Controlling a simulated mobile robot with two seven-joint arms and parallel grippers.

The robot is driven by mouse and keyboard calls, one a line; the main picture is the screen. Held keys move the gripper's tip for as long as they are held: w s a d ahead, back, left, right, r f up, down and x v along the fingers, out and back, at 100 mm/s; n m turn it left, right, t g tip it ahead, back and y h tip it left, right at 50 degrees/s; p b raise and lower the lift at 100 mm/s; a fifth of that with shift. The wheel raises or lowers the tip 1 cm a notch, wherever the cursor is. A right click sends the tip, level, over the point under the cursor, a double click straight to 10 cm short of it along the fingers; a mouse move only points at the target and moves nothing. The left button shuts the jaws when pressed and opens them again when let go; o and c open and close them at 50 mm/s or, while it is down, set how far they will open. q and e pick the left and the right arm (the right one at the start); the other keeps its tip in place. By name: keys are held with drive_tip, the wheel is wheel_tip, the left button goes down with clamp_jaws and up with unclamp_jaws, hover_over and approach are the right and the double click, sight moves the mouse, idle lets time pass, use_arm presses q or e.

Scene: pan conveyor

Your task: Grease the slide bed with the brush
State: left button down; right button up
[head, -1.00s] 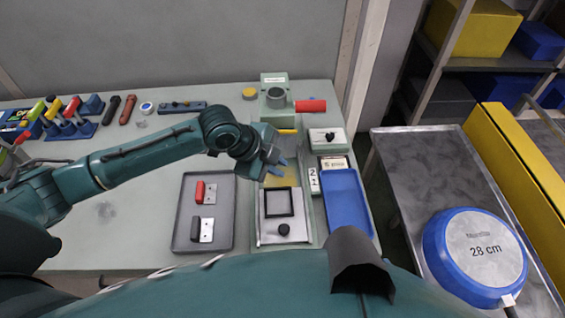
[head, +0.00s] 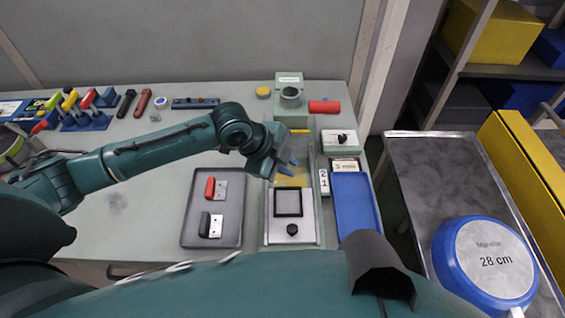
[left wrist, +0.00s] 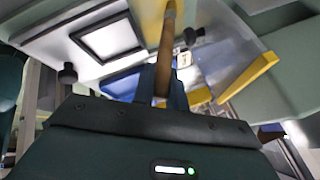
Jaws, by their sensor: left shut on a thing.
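The slide bed (head: 309,215) is a pale metal bed on the table, with a yellowish patch (head: 296,178) on its upper part. On its lower part sits a plate with a black square frame (head: 289,202) and a black knob (head: 292,229). The frame also shows in the left wrist view (left wrist: 107,40). My left gripper (head: 288,168) is over the patch, its fingers shut on the brush; the brush's brown wooden handle (left wrist: 166,50) shows in the left wrist view. The brush's bristles are hidden, so I cannot tell whether they touch the bed. My right gripper is out of view.
A grey tray (head: 233,232) with a red-handled and a black-handled piece lies left of the bed; a blue tray (head: 355,205) lies right. A green fixture (head: 290,115) stands behind, beside a red cylinder (head: 324,107). A blue pan (head: 486,262) rests on the metal conveyor at right.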

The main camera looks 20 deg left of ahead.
use_arm(q)
drive_tip(key=shift+w+d, duration=0.2)
drive_tip(key=shift+d, duration=0.65)
drive_tip(key=shift+d, duration=0.1)
drive_tip(key=shift+w+d, duration=0.3)
drive_tip(key=shift+d, duration=0.45)
drive_tip(key=shift+d, duration=0.1)
drive_tip(key=shift+w+d, duration=0.15)
drive_tip(key=shift+d, duration=0.5)
drive_tip(key=shift+r, duration=0.1)
drive_tip(key=shift+r, duration=0.55)
